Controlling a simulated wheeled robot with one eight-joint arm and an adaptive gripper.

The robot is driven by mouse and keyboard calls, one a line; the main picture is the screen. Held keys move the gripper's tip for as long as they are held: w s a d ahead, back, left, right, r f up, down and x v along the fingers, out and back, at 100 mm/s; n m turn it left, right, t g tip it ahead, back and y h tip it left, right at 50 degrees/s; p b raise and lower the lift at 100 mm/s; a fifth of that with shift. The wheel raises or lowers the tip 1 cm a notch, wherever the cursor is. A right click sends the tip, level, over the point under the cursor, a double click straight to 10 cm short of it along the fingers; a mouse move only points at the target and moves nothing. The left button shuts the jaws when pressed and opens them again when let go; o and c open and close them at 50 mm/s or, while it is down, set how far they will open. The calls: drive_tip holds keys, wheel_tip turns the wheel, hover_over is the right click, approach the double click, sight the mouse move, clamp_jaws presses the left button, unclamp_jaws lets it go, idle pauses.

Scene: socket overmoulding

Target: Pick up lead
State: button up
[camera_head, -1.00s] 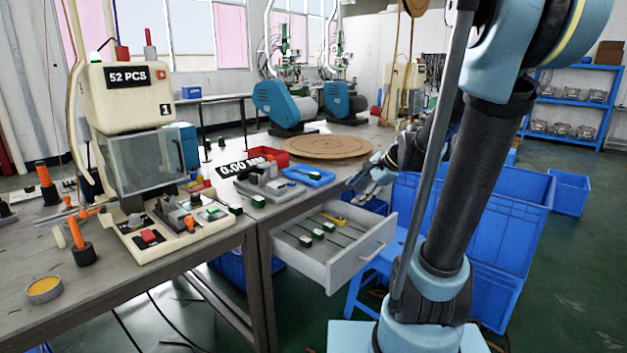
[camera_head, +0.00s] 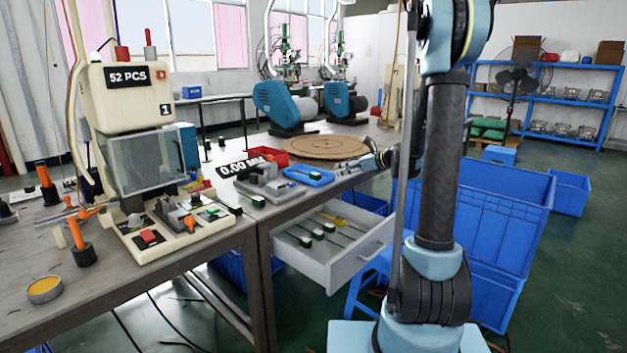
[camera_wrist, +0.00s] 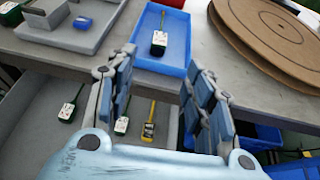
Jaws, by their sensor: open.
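Several leads with green-and-white plugs (camera_head: 317,233) lie in the open drawer (camera_head: 345,262). A yellow-ended piece (camera_head: 334,219) lies among them; it also shows in the wrist view (camera_wrist: 148,131). My gripper (camera_head: 354,162) is above the right end of the table, near the blue tray. In the wrist view my gripper (camera_wrist: 158,68) has its fingers spread with nothing between them, the blue tray beyond them and the drawer below.
A grey fixture (camera_head: 265,189) and a red bin (camera_head: 275,154) stand beside the blue tray. A round brown board (camera_head: 325,147) lies behind. The cream moulding machine (camera_head: 135,100) stands at left. Large blue crates (camera_head: 490,210) stand right of the drawer, behind my arm.

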sight(316, 173)
drive_tip(key=x, duration=1.6)
drive_tip(key=shift+w+a+f, duration=0.15)
drive_tip(key=shift+w+f, duration=0.05)
drive_tip(key=shift+f, duration=0.05)
drive_tip(key=shift+s, duration=0.1)
drive_tip(key=c, duration=1.1)
